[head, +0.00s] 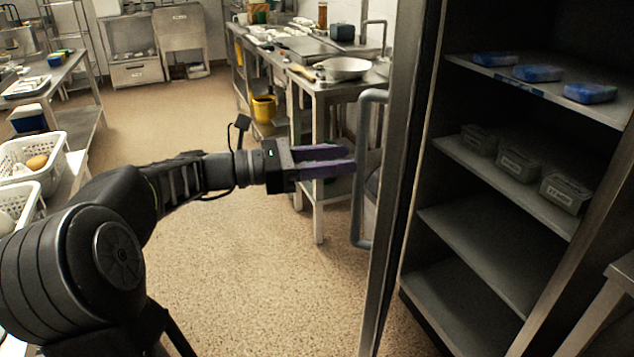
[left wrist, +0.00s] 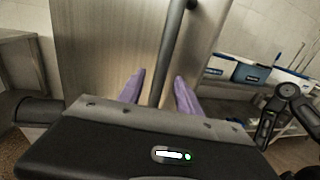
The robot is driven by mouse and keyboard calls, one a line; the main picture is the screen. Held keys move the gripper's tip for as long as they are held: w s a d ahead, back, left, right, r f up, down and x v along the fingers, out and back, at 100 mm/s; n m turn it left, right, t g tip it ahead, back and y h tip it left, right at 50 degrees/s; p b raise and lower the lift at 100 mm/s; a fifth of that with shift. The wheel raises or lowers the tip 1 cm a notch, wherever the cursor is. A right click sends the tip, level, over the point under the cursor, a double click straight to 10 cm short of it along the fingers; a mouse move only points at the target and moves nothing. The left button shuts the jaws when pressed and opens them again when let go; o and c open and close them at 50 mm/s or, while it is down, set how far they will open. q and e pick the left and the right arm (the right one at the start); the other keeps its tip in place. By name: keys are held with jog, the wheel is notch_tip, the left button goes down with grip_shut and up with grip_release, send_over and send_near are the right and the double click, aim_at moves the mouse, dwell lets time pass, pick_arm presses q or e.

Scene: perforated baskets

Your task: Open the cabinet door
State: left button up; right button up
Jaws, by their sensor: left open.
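The cabinet door (head: 408,150) stands swung open, seen nearly edge-on in the head view. Its long grey bar handle (head: 358,170) is on the door's left face. The cabinet interior (head: 470,245) is exposed to the right, with several shelves. My left gripper (head: 350,160) is open, its purple fingers pointing right toward the handle. In the left wrist view the door panel (left wrist: 100,50) fills the upper left, and the handle (left wrist: 165,60) runs down between the two spread fingers (left wrist: 160,88). Whether the fingers touch the handle I cannot tell. My right gripper is not seen.
Blue packs (head: 538,73) lie on the top shelf and grey lidded boxes (head: 520,163) on the shelf below. A steel table (head: 318,95) with a bowl (head: 346,68) stands behind the gripper. White perforated baskets (head: 45,152) are at left. The floor (head: 255,260) between is clear.

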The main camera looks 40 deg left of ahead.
pick_arm(q)
jog(key=shift+b+v, duration=0.55)
jog(key=shift+v, duration=1.15)
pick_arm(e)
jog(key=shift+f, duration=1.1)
